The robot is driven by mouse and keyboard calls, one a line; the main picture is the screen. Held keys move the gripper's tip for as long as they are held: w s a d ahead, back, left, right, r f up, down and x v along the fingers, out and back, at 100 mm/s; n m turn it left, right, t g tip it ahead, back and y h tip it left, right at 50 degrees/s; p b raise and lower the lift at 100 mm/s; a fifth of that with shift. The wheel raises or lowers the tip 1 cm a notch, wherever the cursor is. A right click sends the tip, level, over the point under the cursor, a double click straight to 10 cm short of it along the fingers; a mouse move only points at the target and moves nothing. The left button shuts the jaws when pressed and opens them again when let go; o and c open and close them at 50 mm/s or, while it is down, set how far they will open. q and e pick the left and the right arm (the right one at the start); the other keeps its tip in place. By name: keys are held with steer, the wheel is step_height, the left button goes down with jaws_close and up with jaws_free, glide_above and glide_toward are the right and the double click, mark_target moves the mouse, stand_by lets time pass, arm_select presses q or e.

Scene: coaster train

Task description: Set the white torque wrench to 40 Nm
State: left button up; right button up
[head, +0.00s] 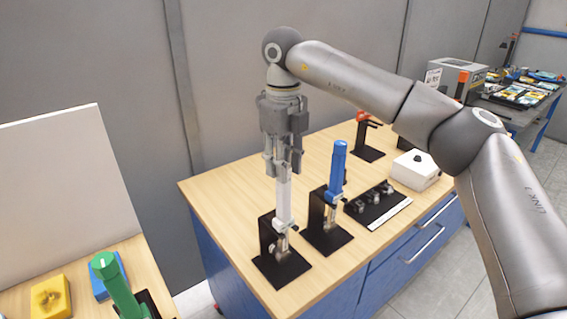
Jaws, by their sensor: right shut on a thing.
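The white torque wrench (284,196) stands upright in a black stand (281,268) near the left end of the wooden-topped workbench. My right gripper (283,168) points down from above and is shut on the upper end of the white wrench's handle. The wrench's lower part sits at the stand. Its scale is too small to read. My left gripper does not show.
A blue wrench (338,165) stands in its own black stand just right of the white one. Beyond are a black tray of small parts (371,205), a white box (415,172) and an orange tool (362,118). A green-topped tool (113,277) stands on the left table.

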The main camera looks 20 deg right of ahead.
steer(key=o, duration=1)
step_height(320, 180, up, 12)
steer(key=shift+f, duration=0.1)
stand_by(0.4)
